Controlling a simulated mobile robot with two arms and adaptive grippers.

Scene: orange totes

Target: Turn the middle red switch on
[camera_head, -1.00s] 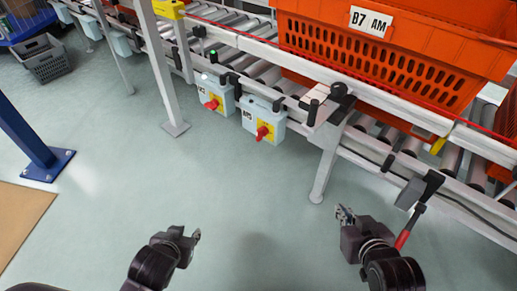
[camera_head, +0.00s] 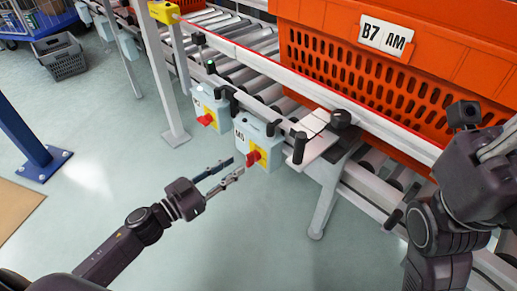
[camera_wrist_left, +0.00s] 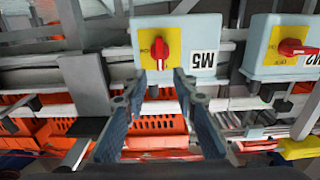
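A grey switch box (camera_head: 258,137) with a yellow plate and red knob (camera_head: 253,158) hangs under the conveyor's edge. A similar box (camera_head: 211,105) with a red knob (camera_head: 205,120) is behind and left of it. My left gripper (camera_head: 236,167) is open and empty, with its fingertips just left of the nearer knob. In the left wrist view, the nearer knob (camera_wrist_left: 160,53) lies just beyond the gap between the open fingers (camera_wrist_left: 163,84); the other knob (camera_wrist_left: 294,48) is turned crosswise. Contact is not clear. My right gripper (camera_head: 480,150) is at the right; its fingers are not clear.
The roller conveyor (camera_head: 232,42) carries an orange tote (camera_head: 375,80). A support leg (camera_head: 325,205) stands right of the nearer box, and a post (camera_head: 160,75) stands left. More boxes (camera_head: 128,44) hang farther left. The floor in front is open.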

